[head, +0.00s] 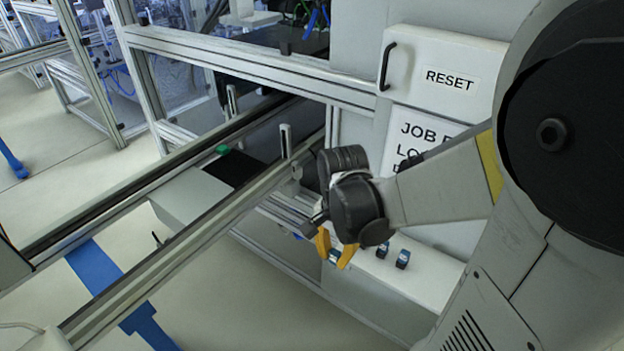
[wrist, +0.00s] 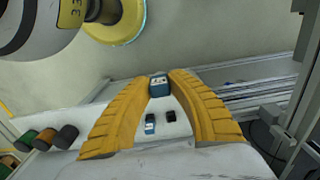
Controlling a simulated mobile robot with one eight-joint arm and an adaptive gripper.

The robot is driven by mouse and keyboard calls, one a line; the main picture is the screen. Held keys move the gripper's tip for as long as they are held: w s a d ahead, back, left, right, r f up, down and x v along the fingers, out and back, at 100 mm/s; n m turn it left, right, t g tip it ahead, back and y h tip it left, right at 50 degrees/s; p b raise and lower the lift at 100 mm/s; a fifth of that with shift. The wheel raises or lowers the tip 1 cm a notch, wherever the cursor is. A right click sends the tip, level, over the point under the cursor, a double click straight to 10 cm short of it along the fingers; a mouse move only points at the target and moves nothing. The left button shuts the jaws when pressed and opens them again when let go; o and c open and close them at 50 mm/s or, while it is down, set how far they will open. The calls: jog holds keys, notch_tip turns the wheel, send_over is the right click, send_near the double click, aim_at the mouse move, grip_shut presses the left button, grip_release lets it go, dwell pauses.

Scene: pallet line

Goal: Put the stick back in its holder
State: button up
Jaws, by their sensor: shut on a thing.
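My gripper (head: 337,255) has yellow fingers and hangs at the white ledge below the job panel. It is shut on a small blue thing with a pale face, seemingly the stick (wrist: 158,87), which shows between the fingertips in the wrist view. In the head view the fingers partly hide it. Two other small dark-and-blue pieces stand on the white ledge (head: 420,272), one nearer (head: 383,250) and one to the right (head: 403,259). They also show between the fingers in the wrist view, one blue (wrist: 150,123) and one dark (wrist: 171,116). I cannot make out which part is the stick's holder.
A white cabinet with a RESET door (head: 440,75) and black handle (head: 387,66) stands behind my arm. A conveyor rail (head: 180,240) runs along the left. In the wrist view, several coloured cylinders (wrist: 45,139) lie at the left. Floor is open at the lower left.

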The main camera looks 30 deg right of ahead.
jog(key=w+d+b, duration=0.2)
jog(key=w+d, duration=0.1)
jog(key=d, duration=0.4)
jog(key=w+d+b, duration=0.1)
jog(key=w+d, duration=0.2)
jog(key=d, duration=0.5)
jog(key=shift+w+f+b, duration=0.15)
jog(key=shift+f+b, duration=1.7)
jog(key=shift+f, duration=1.65)
jog(key=shift+f, duration=0.1)
jog(key=shift+f+b, duration=0.5)
jog(key=shift+f, duration=0.05)
jog(key=o, duration=0.9)
jog(key=shift+r, duration=0.1)
